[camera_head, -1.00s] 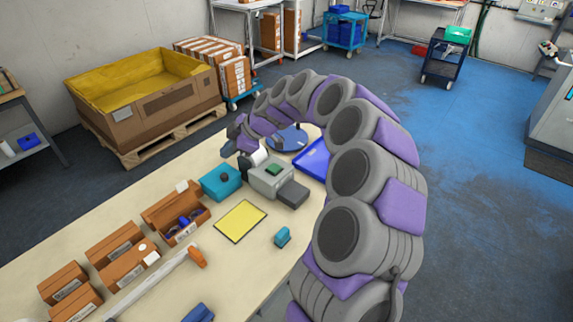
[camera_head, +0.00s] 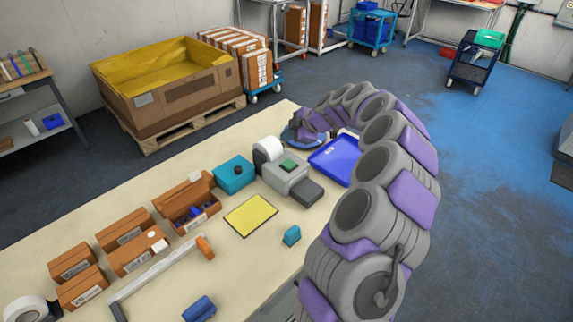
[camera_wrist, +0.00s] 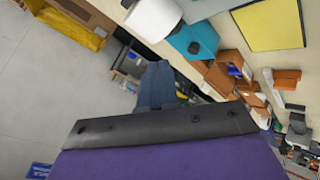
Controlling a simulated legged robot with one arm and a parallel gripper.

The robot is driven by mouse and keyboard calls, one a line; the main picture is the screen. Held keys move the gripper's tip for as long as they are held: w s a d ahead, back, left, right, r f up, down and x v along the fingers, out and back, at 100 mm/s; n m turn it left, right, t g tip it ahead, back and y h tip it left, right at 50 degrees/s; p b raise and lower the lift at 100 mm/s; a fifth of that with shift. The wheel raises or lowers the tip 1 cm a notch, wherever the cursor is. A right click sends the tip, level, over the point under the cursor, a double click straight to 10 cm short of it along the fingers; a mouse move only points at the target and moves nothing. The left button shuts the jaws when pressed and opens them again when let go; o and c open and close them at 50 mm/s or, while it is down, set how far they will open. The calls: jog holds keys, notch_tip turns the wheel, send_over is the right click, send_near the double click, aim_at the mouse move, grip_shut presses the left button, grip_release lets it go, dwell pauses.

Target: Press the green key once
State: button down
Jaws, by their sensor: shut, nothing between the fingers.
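The green key (camera_head: 289,164) sits on top of a grey machine (camera_head: 286,178) with a white paper roll (camera_head: 269,148) at its back left and a dark part at its front right. The key is out of the wrist view. The fingertips are hard to make out there.
A teal box with a black knob (camera_head: 233,174) stands left of the machine, a blue tray (camera_head: 335,160) to its right. A yellow mat (camera_head: 250,216) lies in front, with a small teal object (camera_head: 292,236) beside it. Brown boxes (camera_head: 134,254) line the table's left.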

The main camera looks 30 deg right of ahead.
jog(key=p, duration=0.1)
send_over(291, 165)
jog(key=d, duration=0.1)
notch_tip(291, 165, down, 4)
jog(key=shift+f, duration=0.15)
jog(key=f, duration=0.1)
jog(key=a+f, duration=0.1)
jog(key=f, duration=0.1)
jog(key=shift+w+a+f+b, duration=0.1)
jog(key=shift+a+b, duration=0.15)
jog(key=shift+b, duration=0.1)
jog(key=shift+a+f+b, duration=0.1)
jog(key=shift+f+b, duration=0.2)
jog(key=shift+b, duration=0.15)
jog(key=shift+d+f+b, duration=0.2)
jog(key=shift+f+b, duration=0.15)
jog(key=shift+b, duration=0.1)
jog(key=shift+d+f, duration=0.15)
jog(key=shift+d, duration=0.4)
jog(key=shift+a, duration=0.55)
jog(key=shift+d, duration=0.15)
jog(key=shift+d, duration=0.25)
jog(key=shift+a, duration=0.25)
